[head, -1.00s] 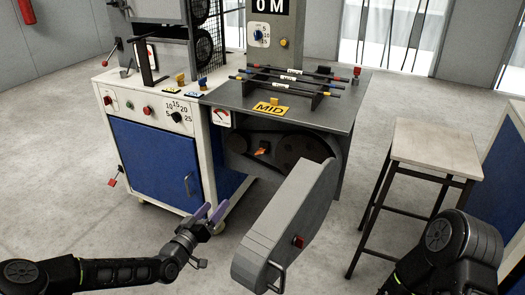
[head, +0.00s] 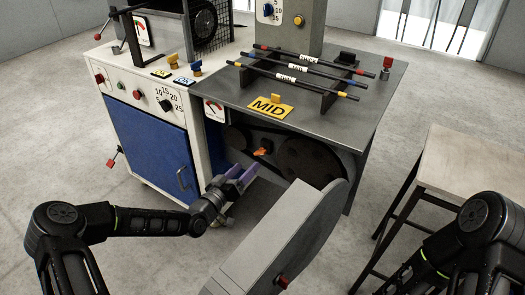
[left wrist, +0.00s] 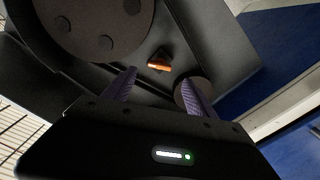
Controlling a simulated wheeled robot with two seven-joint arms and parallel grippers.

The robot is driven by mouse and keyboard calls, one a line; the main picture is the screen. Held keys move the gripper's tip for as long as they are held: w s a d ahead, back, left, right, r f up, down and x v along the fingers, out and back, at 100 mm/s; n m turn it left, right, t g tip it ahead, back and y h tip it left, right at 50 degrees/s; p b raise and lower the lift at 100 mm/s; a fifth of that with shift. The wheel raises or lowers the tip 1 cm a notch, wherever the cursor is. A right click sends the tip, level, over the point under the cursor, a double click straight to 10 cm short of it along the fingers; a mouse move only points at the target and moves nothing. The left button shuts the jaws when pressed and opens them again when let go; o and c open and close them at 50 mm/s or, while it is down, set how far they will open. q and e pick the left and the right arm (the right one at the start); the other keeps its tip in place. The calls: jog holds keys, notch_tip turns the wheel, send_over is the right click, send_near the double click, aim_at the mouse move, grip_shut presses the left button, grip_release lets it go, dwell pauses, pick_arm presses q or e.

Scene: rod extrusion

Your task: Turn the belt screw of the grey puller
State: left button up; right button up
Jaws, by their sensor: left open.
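The orange belt screw (head: 263,148) sits between the dark pulleys in the open belt recess of the grey puller (head: 365,110), under the yellow MID sign. It also shows in the left wrist view (left wrist: 159,62), just past the fingertips. My left gripper (head: 244,172), with purple fingers, is open and empty, just below and in front of the screw. In the left wrist view its fingers (left wrist: 158,82) are spread to either side of the screw's line and appear apart from it. My right arm shows at lower right, but its gripper is out of view.
The grey belt cover (head: 270,240) hangs open in front of the recess, right of my left gripper. A white cabinet with a blue door (head: 150,150) stands to the left. A stool (head: 470,165) stands at right.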

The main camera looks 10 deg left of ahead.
aim_at(261, 152)
pick_arm(q)
jog(key=b+x, duration=0.1)
jog(key=x, duration=0.6)
jog(key=shift+w+d, duration=0.15)
jog(key=shift+w, duration=0.2)
jog(key=c, duration=1.4)
